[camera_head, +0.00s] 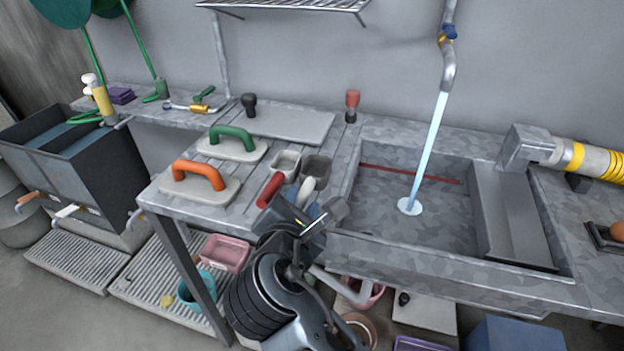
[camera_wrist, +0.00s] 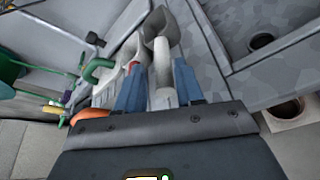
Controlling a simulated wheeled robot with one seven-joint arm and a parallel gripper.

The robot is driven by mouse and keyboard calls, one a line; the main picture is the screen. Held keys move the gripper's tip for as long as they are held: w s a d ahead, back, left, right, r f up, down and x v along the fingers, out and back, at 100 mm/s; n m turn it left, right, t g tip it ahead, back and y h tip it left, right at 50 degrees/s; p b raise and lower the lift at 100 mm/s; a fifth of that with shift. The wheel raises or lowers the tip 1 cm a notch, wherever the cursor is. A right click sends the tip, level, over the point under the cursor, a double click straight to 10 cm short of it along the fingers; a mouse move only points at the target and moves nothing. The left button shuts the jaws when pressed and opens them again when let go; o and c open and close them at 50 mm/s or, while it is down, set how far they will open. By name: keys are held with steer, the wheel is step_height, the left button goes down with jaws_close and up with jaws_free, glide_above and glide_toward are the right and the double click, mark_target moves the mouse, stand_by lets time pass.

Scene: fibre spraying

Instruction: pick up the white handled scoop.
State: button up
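The white handled scoop has a grey cup (camera_head: 317,166) and a white handle (camera_head: 307,190), and lies on the slatted counter left of the sink. In the wrist view its handle (camera_wrist: 163,75) runs between the two blue fingers of my gripper (camera_wrist: 160,64), and its cup is beyond the fingertips. The fingers are apart, one on each side of the handle; firm contact does not show. In the head view my gripper (camera_head: 312,212) is at the near end of the handle, and my wrist hides part of it.
A red-handled scoop (camera_head: 270,190) lies just left, close to my left finger. Boards with orange (camera_head: 199,173) and green (camera_head: 232,137) handles are farther left. The sink (camera_head: 390,222) with running water is to the right. A red-topped knob (camera_head: 352,100) stands behind.

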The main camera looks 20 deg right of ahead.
mark_target(302, 201)
steer(key=shift+x, duration=2.4)
steer(key=shift+s+f, duration=0.1)
steer(key=shift+f, duration=0.1)
steer(key=shift+c, duration=0.4)
jaws_close()
